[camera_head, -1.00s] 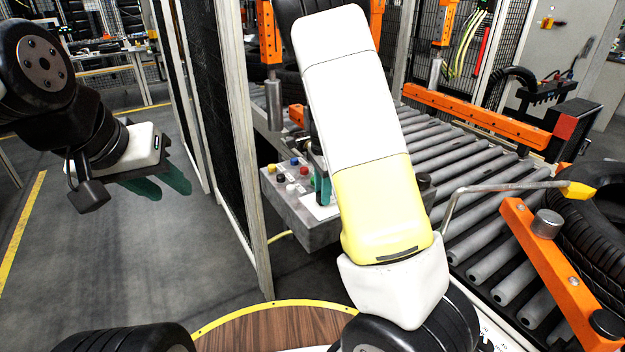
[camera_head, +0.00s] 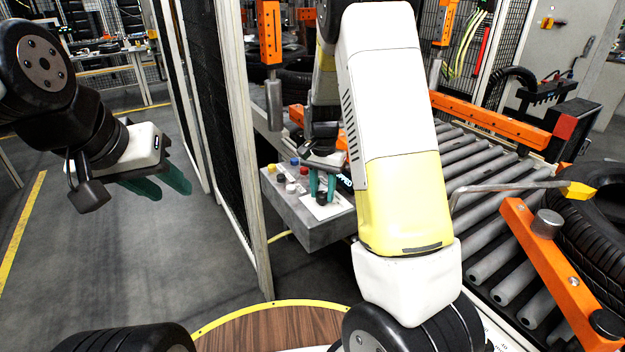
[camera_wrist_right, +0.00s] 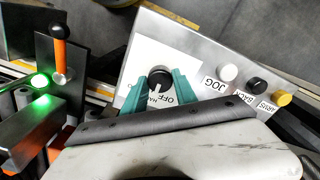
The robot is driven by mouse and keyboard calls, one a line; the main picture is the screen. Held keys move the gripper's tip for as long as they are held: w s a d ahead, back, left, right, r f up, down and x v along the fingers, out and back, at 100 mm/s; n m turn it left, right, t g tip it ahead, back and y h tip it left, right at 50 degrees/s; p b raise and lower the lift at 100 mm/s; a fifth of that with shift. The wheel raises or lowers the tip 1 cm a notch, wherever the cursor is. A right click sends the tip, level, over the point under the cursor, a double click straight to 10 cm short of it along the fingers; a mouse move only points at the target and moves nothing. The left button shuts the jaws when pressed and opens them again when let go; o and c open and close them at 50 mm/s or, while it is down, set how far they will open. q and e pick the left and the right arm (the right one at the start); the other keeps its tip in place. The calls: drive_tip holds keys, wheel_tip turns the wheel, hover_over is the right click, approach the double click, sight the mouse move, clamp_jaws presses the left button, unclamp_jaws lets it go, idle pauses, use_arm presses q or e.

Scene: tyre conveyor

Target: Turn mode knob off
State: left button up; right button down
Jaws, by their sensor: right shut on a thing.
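The mode knob (camera_wrist_right: 160,78) is black and round with a white pointer line, on a white plate marked OFF and other, partly hidden lettering. The pointer is towards the lettering side; I cannot tell exactly which mark it meets. The control box (camera_head: 345,222) is grey and carries the knob (camera_head: 321,198) near its right end. My right gripper (camera_wrist_right: 160,84) has its teal fingers on both sides of the knob, shut on it; it also shows in the head view (camera_head: 322,186). My left gripper (camera_head: 162,186) is open and empty, over the floor at left.
White (camera_wrist_right: 228,72), black (camera_wrist_right: 257,85) and yellow (camera_wrist_right: 282,98) buttons sit beside the knob plate. A mesh fence post (camera_head: 245,150) stands left of the box. The roller conveyor (camera_head: 500,215) and a tyre (camera_head: 595,230) are at right.

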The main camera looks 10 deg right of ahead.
sight(322, 193)
drive_tip(key=n, duration=0.4)
drive_tip(key=shift+w+n, duration=0.1)
drive_tip(key=shift+n, duration=2.2)
drive_tip(key=c, duration=1)
unclamp_jaws()
drive_tip(key=shift+o, duration=0.2)
drive_tip(key=shift+r, duration=3.95)
